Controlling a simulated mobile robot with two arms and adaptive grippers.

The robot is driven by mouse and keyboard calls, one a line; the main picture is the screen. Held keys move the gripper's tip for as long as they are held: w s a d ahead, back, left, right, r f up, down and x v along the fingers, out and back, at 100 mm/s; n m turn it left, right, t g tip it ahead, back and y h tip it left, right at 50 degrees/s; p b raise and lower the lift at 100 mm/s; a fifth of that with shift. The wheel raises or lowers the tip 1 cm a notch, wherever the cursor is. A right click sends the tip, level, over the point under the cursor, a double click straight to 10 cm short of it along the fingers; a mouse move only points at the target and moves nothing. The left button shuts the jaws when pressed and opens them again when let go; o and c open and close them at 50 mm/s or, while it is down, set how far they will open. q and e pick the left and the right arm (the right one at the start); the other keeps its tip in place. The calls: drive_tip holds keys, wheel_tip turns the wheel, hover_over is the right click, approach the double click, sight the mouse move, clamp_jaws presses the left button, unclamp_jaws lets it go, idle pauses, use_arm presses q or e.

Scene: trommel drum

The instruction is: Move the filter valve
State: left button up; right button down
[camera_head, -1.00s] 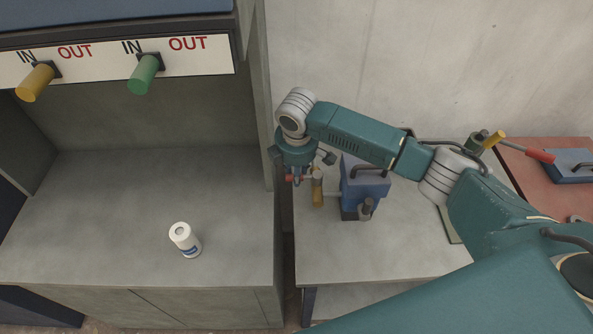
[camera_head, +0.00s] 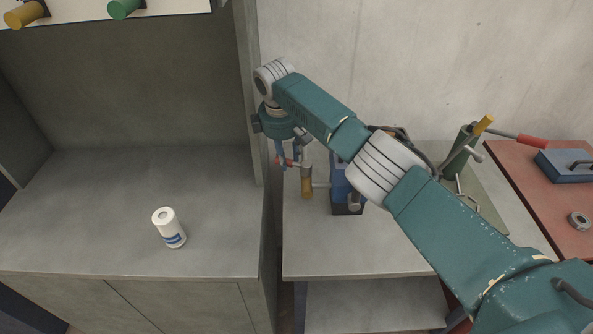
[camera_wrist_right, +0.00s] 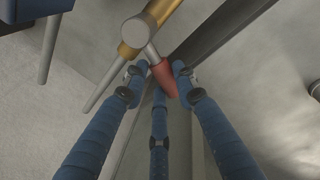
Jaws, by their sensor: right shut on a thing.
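The filter valve seems to be the small brass-coloured body (camera_head: 307,186) with a grey stem and a red-tipped handle (camera_head: 289,162), beside a blue block on the right-hand bench. In the right wrist view the red handle end (camera_wrist_right: 165,78) lies among the three blue fingers, with the grey stem and brass body (camera_wrist_right: 150,28) beyond. My right gripper (camera_head: 288,160) points down and is shut on the red handle. The arm partly hides the blue block. My left gripper is not in view.
A vertical panel edge (camera_head: 248,120) rises close to the left of my right gripper. A green cylinder with a red lever (camera_head: 460,150) stands at the right. The bench front (camera_head: 360,255) is clear.

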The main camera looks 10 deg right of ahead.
drive_tip(key=shift+w+d+r+m, duration=0.1)
drive_tip(key=shift+w+d+m, duration=0.15)
drive_tip(key=shift+m, duration=0.25)
drive_tip(key=shift+w+m, duration=0.15)
drive_tip(key=shift+m, duration=0.15)
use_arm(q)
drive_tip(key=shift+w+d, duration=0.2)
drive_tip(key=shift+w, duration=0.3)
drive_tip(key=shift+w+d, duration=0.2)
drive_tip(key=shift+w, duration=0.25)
use_arm(e)
drive_tip(key=shift+w+d, duration=0.1)
drive_tip(key=c, duration=1.4)
unclamp_jaws()
drive_tip(key=shift+o, duration=0.2)
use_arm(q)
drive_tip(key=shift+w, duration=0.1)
use_arm(e)
wheel_tip(320, 180, up, 12)
drive_tip(key=s+a, duration=0.1)
drive_tip(key=shift+s+a, duration=0.3)
drive_tip(key=shift+s, duration=0.1)
drive_tip(key=shift+c, duration=0.2)
